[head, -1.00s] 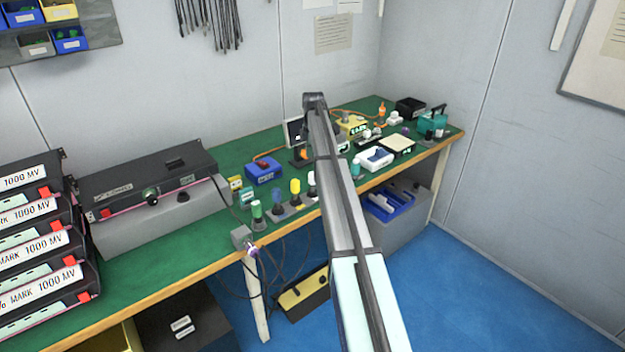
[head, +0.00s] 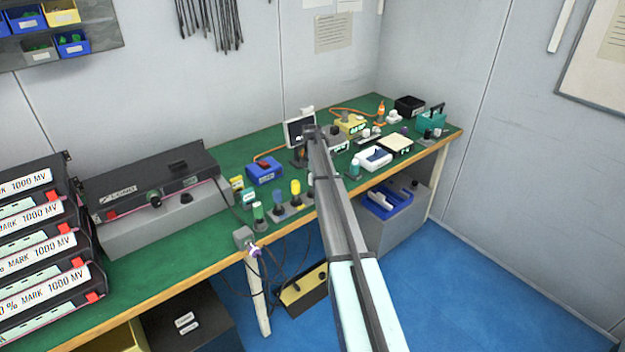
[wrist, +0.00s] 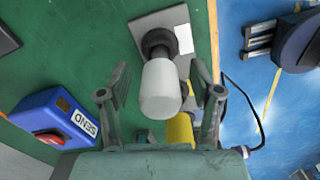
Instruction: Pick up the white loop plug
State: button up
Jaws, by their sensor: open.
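The white loop plug (wrist: 160,90) stands in a dark round socket on a light grey plate (wrist: 150,22) in the wrist view. My gripper (wrist: 160,80) is open, with one finger on each side of the plug and a visible gap to each. The plug appears between the fingers and nothing is gripped; I cannot tell how far below the fingertips it is. In the head view my arm hides the plug and the gripper. A yellow plug (wrist: 180,130) stands close by, partly covered by the white plug and my gripper; it also shows in the head view (head: 295,187).
A blue box marked SEND (wrist: 60,118) lies left of my gripper. Blue and green plugs (head: 258,212) stand in the same row. A small screen (head: 299,131) and several devices sit behind on the green bench (head: 150,262). The bench's front edge is close to the row.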

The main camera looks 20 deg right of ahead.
jog(key=shift+f, duration=0.25)
grip_shut()
jog(key=shift+r, duration=0.15)
notch_tip(320, 180, up, 20)
jog(key=b, duration=0.5)
jog(key=shift+b, duration=0.35)
jog(key=c, duration=0.7)
grip_release()
grip_shut()
